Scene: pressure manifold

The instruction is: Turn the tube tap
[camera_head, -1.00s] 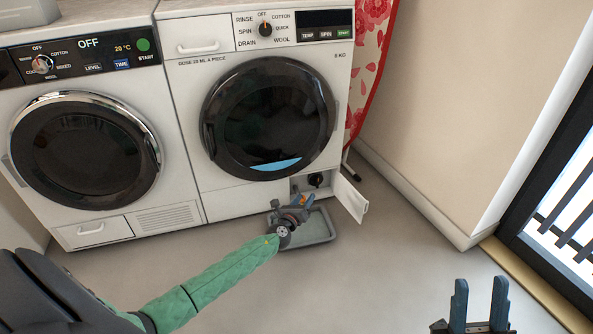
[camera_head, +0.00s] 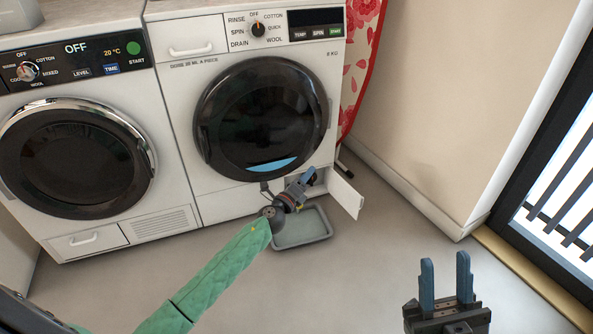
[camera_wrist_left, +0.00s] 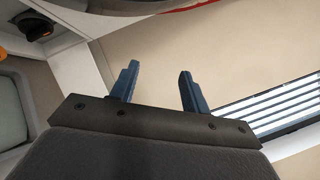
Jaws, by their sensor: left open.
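The open service recess (camera_head: 294,184) is at the lower right of the right washing machine, partly hidden by my left gripper. My left gripper (camera_head: 309,176) is in front of it, fingers pointing up and right. In the left wrist view its fingers (camera_wrist_left: 158,80) are apart with nothing between them. A round black knob (camera_wrist_left: 40,20) shows at the upper left there, to the left of the fingers. A small orange piece (camera_wrist_left: 3,54) is cut by the left edge; I cannot tell if it is the tube tap. My right gripper (camera_head: 446,280) is open and empty above the floor.
The open white flap (camera_head: 346,195) stands out right of the recess. A grey tray (camera_head: 303,230) lies on the floor below. Another washer (camera_head: 75,150) stands left. A wall and a barred window (camera_head: 560,200) are on the right; the floor between is clear.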

